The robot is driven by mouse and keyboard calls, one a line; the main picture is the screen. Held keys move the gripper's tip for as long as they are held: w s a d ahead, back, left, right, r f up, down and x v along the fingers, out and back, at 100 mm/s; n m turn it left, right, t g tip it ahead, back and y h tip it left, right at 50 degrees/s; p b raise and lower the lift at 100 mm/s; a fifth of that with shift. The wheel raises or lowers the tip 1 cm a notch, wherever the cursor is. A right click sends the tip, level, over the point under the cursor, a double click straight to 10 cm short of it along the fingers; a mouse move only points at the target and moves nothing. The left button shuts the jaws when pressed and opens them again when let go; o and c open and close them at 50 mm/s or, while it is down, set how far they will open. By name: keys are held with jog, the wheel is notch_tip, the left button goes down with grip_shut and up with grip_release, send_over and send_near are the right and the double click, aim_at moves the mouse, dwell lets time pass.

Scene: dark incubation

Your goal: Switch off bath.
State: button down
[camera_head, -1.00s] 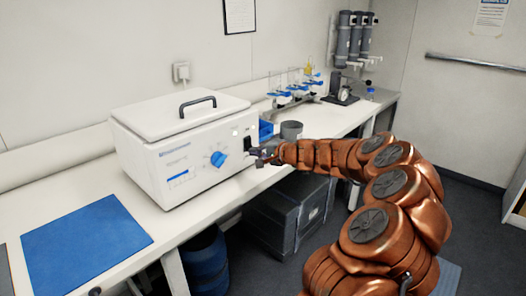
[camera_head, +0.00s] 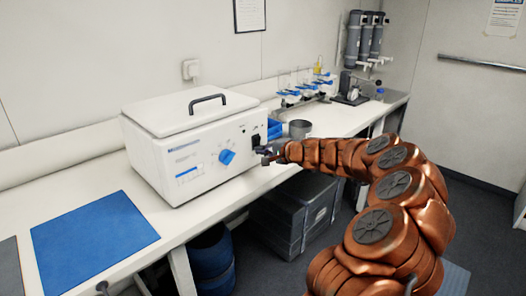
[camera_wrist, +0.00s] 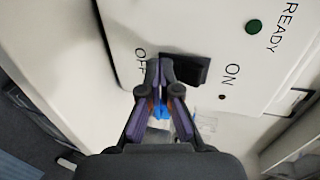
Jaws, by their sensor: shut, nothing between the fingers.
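The bath (camera_head: 190,150) is a white box with a lid, a black lid handle and a blue dial, standing on the bench. Its black rocker switch (camera_wrist: 190,69) sits on the front panel between the OFF and ON labels in the wrist view. The switch also shows at the panel's right end in the head view (camera_head: 256,139). My gripper (camera_wrist: 161,68) is shut and empty, its fingertips at the OFF end of the switch. I cannot tell whether they touch it. The fingertips hide part of the switch, so its tilt is unclear.
A green lamp (camera_wrist: 254,27) by READY and a small dark red lamp (camera_wrist: 222,97) by ON are on the panel. A grey pot (camera_head: 299,130) and blue container stand right of the bath. A blue mat (camera_head: 93,238) lies left. Dark crates (camera_head: 295,215) are under the bench.

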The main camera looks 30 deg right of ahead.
jog(key=shift+r+p, duration=0.35)
jog(key=shift+r, duration=0.4)
jog(key=shift+s, duration=0.1)
jog(key=s+d+b, duration=0.2)
jog(key=s+d, duration=0.1)
jog(key=s, duration=1)
jog(key=shift+s+b, duration=0.25)
jog(key=shift+b, duration=0.05)
jog(key=shift+d, duration=0.1)
